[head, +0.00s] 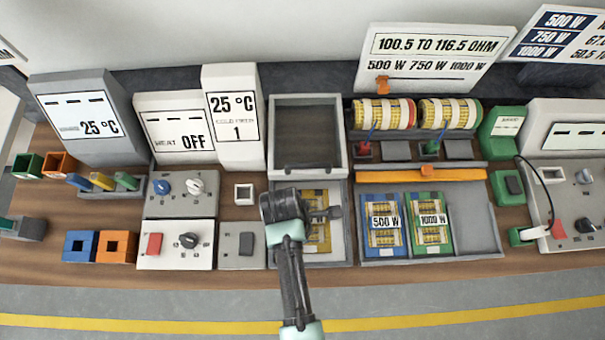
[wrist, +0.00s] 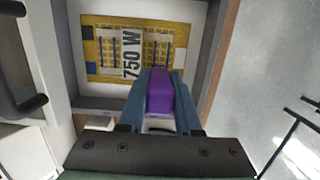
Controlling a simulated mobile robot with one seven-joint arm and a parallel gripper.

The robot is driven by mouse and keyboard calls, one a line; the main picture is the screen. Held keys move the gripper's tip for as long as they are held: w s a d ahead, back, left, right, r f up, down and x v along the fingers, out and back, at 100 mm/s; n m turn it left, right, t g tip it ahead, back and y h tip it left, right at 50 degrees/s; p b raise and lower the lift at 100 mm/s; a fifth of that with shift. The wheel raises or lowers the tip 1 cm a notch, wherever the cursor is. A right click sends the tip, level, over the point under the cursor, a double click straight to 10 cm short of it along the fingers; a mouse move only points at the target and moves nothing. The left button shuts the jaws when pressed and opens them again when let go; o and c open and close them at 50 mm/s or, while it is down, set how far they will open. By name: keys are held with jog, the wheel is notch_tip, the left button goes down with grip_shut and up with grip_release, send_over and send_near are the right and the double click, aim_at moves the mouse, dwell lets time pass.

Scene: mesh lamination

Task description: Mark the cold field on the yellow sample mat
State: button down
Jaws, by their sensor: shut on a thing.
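The yellow sample mat (wrist: 110,45) lies in a grey open tray, with a "750 W" label, a grid pattern and dark vertical bars; in the head view the mat (head: 320,238) is partly hidden by my gripper. My gripper (wrist: 160,75) is shut on a purple block (wrist: 160,92), whose far end overlaps the mat's near edge in the wrist view. I cannot tell whether it touches the mat. In the head view my gripper (head: 334,213) is over the tray and the purple block is not visible.
Blue (head: 382,215) and green (head: 430,212) mats lie in the tray to the right. A lidded press frame (head: 308,100) stands behind the yellow mat. Blue, yellow and green pieces sit in a holder (head: 105,192) at left. Control boxes (head: 178,245) stand left of the tray.

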jog(key=shift+r+p, duration=3.15)
jog(key=shift+r, duration=0.1)
